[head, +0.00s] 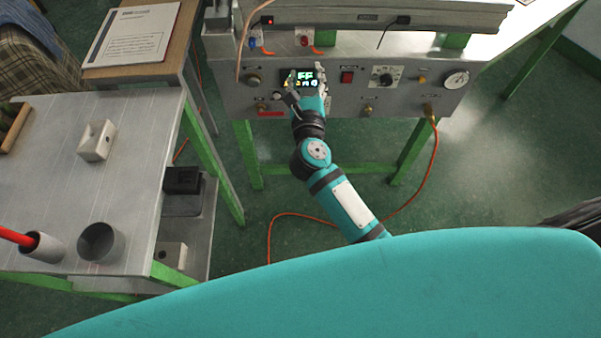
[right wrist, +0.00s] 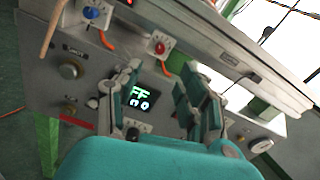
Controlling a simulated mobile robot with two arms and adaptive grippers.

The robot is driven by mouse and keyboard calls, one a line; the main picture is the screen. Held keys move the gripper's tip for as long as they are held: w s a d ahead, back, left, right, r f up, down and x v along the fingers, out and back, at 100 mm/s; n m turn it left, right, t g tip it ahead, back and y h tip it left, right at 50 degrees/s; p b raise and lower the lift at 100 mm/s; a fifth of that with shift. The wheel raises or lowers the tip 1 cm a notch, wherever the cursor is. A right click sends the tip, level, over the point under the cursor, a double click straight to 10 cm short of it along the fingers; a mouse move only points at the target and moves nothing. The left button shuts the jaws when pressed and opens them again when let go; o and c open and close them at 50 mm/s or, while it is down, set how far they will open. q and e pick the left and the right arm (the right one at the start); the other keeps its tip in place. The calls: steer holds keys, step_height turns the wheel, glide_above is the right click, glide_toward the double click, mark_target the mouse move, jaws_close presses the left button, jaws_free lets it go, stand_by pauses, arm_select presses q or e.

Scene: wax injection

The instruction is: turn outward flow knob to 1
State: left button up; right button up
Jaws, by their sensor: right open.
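The grey control panel (head: 340,100) is ahead. A blue knob (head: 255,42) and a red knob (head: 304,40) sit on small white plates on the ledge above it. In the right wrist view the blue knob (right wrist: 92,13) is upper left and the red knob (right wrist: 160,47) is near the top centre. I cannot read which one is the outward flow knob. My right gripper (head: 306,80) is open in front of the lit green display, with its fingers (right wrist: 160,82) apart and empty, below the red knob. My left gripper is not in view.
The panel also carries a round knob (head: 252,79), a red switch (head: 347,77), a black dial (head: 385,76) and a gauge (head: 456,79). An orange hose (head: 436,150) hangs at right. A side table (head: 130,180) with cups stands at left.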

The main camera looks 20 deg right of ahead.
steer(key=v, duration=0.6)
steer(key=s+a+f+n+g+y+p, duration=0.1)
steer(key=s+f+n+y+p, duration=0.1)
steer(key=f+n, duration=0.8)
steer(key=s+a+f+n+g+y+p, duration=0.2)
steer(key=s+f+n+y+p, duration=0.1)
steer(key=f+n, duration=0.8)
steer(key=shift+s+f+n+y, duration=0.3)
steer(key=shift+s+f+y, duration=0.2)
steer(key=shift+s, duration=0.05)
steer(key=shift+a, duration=0.15)
